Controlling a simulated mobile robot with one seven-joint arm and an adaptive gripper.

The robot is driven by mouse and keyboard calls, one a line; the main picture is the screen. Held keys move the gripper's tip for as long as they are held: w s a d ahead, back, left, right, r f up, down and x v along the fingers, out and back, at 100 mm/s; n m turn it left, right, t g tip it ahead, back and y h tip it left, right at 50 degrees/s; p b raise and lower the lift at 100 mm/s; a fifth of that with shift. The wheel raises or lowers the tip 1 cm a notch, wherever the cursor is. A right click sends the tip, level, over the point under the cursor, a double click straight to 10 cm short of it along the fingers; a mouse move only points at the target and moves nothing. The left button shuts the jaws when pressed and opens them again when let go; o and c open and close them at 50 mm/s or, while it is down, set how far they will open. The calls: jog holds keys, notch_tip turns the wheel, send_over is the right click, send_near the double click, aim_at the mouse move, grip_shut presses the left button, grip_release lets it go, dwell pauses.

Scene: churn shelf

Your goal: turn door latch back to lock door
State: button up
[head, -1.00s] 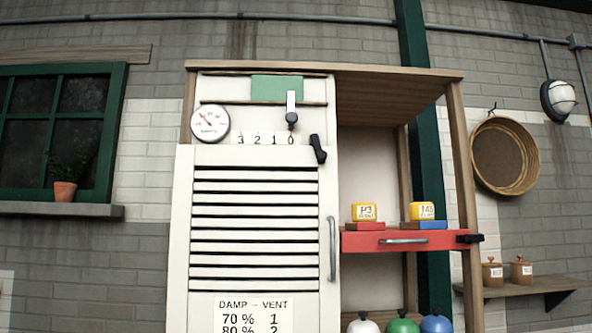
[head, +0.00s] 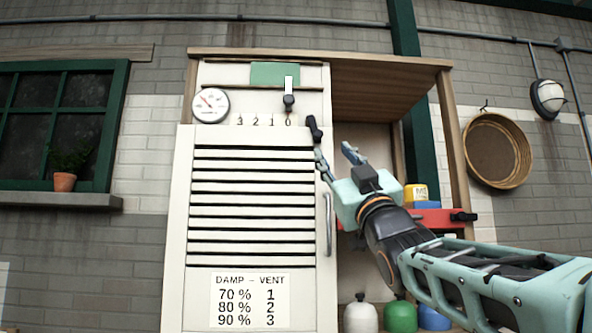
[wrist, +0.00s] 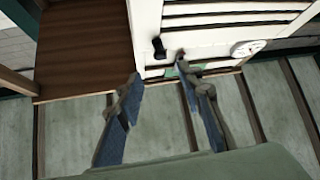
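The black door latch (head: 314,130) sits at the top right corner of the white louvred door (head: 252,263). It is near upright, its lower end tilted a little right. The door appears to lie against the cabinet front; whether it is fully closed I cannot tell. My gripper (head: 332,150) is open and empty, just right of and below the latch, with its left finger close to the latch's lower end. Contact is unclear. In the wrist view, the latch (wrist: 158,48) shows beyond and between the open fingers of my gripper (wrist: 159,80).
A vertical metal handle (head: 328,224) is on the door's right side. Above are a dial (head: 211,105) and a vent slider (head: 289,96) near 0. Bottles (head: 400,316) stand below.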

aim_at(319, 135)
jog(key=p+x, duration=0.4)
jog(key=x, duration=0.6)
jog(key=shift+p, duration=0.4)
jog(key=shift+c, duration=0.7)
jog(key=shift+f, duration=0.1)
grip_shut()
